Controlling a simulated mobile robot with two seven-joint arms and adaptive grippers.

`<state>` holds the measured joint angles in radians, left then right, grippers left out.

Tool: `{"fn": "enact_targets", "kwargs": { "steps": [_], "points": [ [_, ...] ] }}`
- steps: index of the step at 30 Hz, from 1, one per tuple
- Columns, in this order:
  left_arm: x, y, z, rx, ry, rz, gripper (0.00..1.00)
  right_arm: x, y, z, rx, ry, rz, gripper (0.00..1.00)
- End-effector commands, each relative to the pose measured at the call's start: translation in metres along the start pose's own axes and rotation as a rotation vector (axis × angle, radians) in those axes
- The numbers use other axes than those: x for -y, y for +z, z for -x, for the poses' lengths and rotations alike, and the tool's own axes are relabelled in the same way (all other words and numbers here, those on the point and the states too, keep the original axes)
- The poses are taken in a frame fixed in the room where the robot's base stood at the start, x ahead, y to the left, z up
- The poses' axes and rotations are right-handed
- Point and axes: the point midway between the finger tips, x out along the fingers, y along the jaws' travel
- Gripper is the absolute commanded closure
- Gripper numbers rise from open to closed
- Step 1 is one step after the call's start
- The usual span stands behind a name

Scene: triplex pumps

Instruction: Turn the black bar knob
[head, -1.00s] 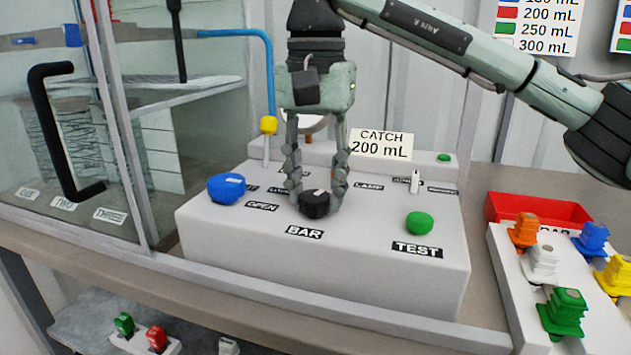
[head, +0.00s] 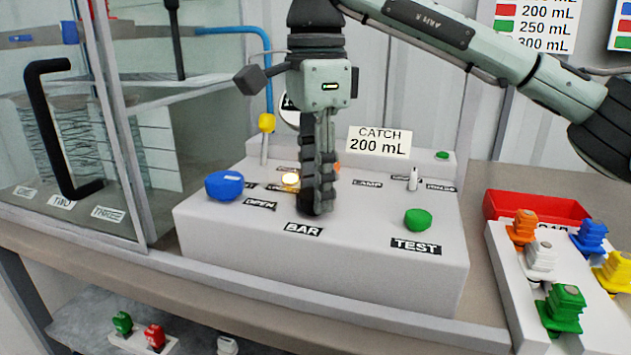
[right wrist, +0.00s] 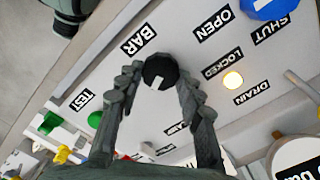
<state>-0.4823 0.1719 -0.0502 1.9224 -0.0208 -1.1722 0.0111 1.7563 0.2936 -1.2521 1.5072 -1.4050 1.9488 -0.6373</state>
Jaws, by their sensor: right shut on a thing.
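The black bar knob (right wrist: 160,72) sits on the sloped grey panel (head: 350,255), behind the BAR label, with a white pointer line on its face. My right gripper (right wrist: 158,80) points down at it, its two fingers shut on the knob's opposite sides. In the head view the fingers (head: 317,190) line up one behind the other and cover most of the knob. My left gripper is not in view.
A blue knob (head: 224,185) is left of the black one, a green TEST button (head: 418,219) right. A lamp (head: 290,179) glows amber near the fingers. A white toggle (head: 413,179) stands behind. A rack of coloured plugs (head: 543,290) is at right, a glass cabinet left.

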Motion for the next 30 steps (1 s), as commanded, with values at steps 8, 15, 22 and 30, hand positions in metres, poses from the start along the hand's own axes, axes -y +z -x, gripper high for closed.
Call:
{"fn": "enact_targets", "kwargs": {
  "steps": [8, 15, 22, 30],
  "points": [
    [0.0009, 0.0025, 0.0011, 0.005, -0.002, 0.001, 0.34, -0.0003, -0.0005, 0.0002, 0.000, -0.001, -0.126, 0.92],
    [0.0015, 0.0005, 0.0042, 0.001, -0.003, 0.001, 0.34, -0.0004, -0.0006, 0.0003, 0.000, -0.001, -0.167, 0.92],
    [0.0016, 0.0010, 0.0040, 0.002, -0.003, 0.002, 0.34, -0.0005, -0.0006, 0.0004, 0.000, -0.001, -0.171, 0.92],
    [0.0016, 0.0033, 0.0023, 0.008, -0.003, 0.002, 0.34, -0.0005, -0.0006, 0.0003, -0.001, 0.000, -0.170, 0.50]
  ]
}}
